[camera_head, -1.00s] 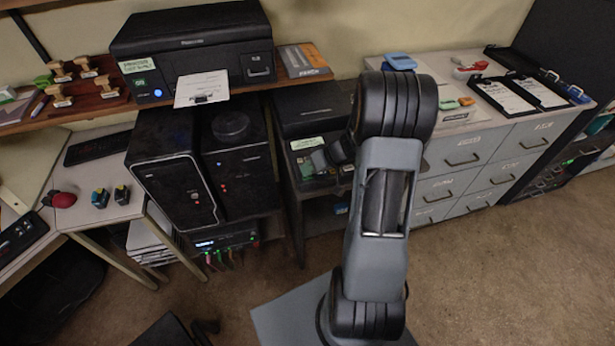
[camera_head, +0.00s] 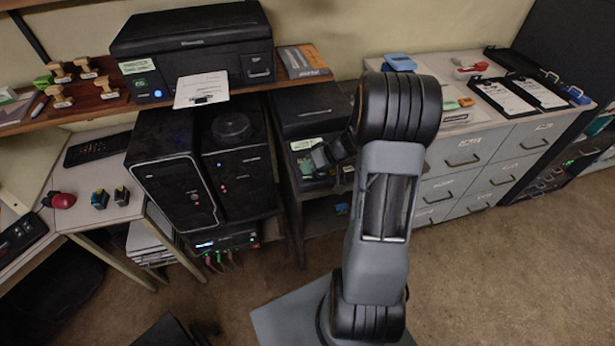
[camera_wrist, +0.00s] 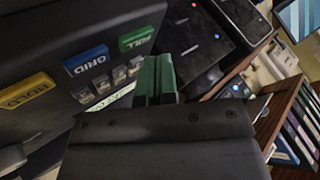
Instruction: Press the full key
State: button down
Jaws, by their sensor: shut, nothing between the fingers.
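The green FULL key (camera_wrist: 137,40) shows in the wrist view on a dark panel (camera_wrist: 45,38). It is in a row with the blue GRID key (camera_wrist: 86,60) and the yellow HOLD key (camera_wrist: 27,91). My gripper (camera_wrist: 157,60) is shut and empty, with green-looking fingers side by side. Its tips appear just below and to the right of the FULL key in the picture. I cannot tell whether they touch it.
Several small grey switches (camera_wrist: 103,84) sit below the GRID key, near a pale label. In the head view a black printer (camera_head: 190,45) stands on the wooden shelf at left, above two dark computer towers (camera_head: 170,172). Grey drawers (camera_head: 470,157) stand at right. Brown floor is open there.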

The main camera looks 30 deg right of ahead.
aim_at(309, 176)
jog(key=shift+r, duration=0.15)
jog(key=shift+r+p, duration=1)
jog(key=shift+r, duration=1.45)
